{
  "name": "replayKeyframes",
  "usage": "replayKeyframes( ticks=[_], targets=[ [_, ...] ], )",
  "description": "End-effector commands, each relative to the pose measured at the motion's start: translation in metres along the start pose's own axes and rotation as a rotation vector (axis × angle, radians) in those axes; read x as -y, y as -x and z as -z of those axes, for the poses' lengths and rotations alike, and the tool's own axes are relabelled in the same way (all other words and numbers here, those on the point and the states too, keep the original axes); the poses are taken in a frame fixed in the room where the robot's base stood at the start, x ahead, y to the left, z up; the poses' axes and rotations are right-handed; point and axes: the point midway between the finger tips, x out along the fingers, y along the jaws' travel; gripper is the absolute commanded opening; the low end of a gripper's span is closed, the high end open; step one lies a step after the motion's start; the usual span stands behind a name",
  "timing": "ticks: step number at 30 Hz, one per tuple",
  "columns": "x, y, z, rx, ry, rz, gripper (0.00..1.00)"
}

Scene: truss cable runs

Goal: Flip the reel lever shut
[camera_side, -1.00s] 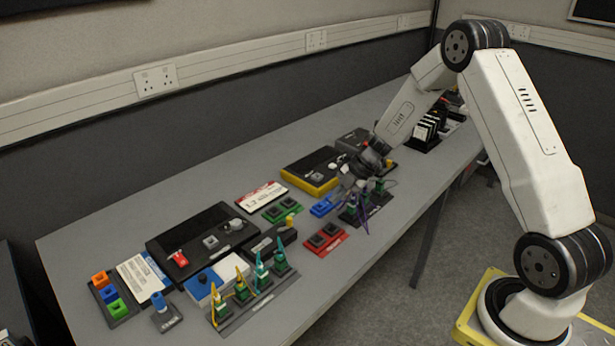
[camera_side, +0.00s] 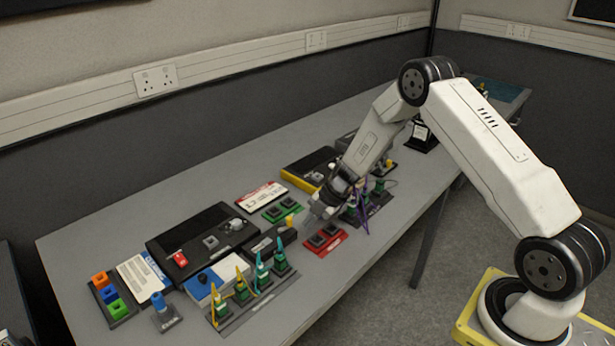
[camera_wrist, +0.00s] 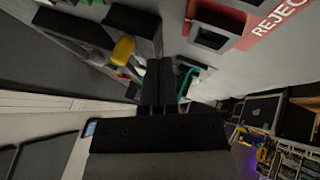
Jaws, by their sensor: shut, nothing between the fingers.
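A dark unit with a yellow-tipped part, which looks like the reel lever (camera_side: 290,220), sits mid-table, between the green block and the row of green connectors. In the wrist view, the yellow tip (camera_wrist: 122,50) is at upper left, left of my fingers. I cannot tell the lever's exact angle. My gripper (camera_side: 312,221) is just right of the yellow tip in the side view, near the red block. Its dark fingers (camera_wrist: 165,75) are shut and empty in the wrist view, and appear apart from the lever.
A green socket block (camera_side: 279,211) is behind the lever. Several green connectors with coloured cables (camera_side: 262,277) stand upright at front left. A black panel (camera_side: 200,238) lies to the left.

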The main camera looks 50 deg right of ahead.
Motion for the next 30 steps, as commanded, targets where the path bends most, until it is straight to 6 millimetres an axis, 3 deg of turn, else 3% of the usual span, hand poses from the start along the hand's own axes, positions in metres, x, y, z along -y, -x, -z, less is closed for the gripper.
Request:
replayKeyframes(
  ticks=[9,30],
  targets=[
    [-0.02,-0.011,0.0,-0.002,0.001,0.002,0.0],
    [-0.024,-0.013,-0.001,-0.01,0.015,0.01,0.0]
  ],
)
